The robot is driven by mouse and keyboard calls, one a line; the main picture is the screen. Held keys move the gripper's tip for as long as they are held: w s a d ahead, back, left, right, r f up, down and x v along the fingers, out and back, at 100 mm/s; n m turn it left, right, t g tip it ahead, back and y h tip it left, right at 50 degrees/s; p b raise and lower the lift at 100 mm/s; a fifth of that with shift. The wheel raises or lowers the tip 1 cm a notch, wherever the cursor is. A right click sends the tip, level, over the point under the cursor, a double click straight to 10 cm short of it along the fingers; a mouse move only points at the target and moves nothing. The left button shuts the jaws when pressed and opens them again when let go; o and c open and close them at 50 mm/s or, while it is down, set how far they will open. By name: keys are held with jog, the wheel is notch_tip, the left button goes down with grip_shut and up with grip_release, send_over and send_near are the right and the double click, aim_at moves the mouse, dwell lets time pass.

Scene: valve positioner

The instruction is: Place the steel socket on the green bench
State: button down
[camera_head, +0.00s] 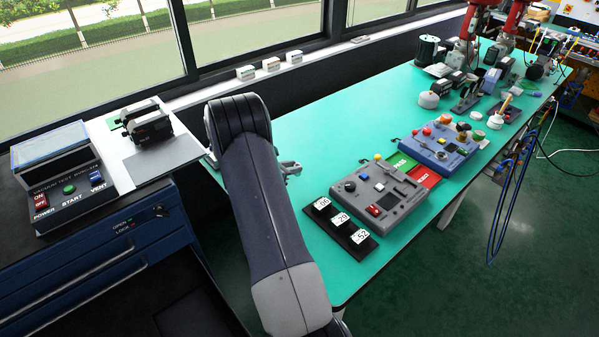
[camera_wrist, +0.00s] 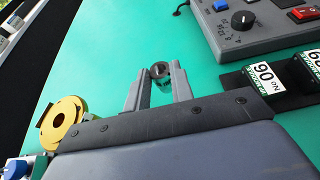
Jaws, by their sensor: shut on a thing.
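The green bench (camera_head: 350,112) runs from the front middle to the back right, and its top also fills much of the wrist view (camera_wrist: 105,60). In the wrist view the steel socket (camera_wrist: 160,71) is a small shiny grey cylinder with a dark round opening. My gripper (camera_wrist: 161,76) is shut on it, with one finger on each side. The socket shows over the bench top; I cannot tell whether it touches it. In the head view my gripper (camera_head: 291,168) shows only partly behind my arm, over the bench, and I cannot make out the socket.
A grey control box (camera_head: 382,196) and a black strip of number tags (camera_head: 340,225) stand right of my arm. A blue control box (camera_head: 437,145) is farther back. A yellow ring-shaped part (camera_wrist: 67,117) shows at left in the wrist view. The bench's middle is clear.

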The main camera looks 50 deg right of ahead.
jog(key=shift+f+p, duration=0.45)
jog(key=shift+f, duration=2.4)
jog(key=shift+f, duration=0.15)
jog(key=c, duration=1.2)
grip_release()
jog(key=shift+c, duration=0.2)
jog(key=shift+r, duration=0.3)
jog(key=b+v, duration=0.2)
jog(key=v, duration=1)
jog(key=shift+f, duration=0.1)
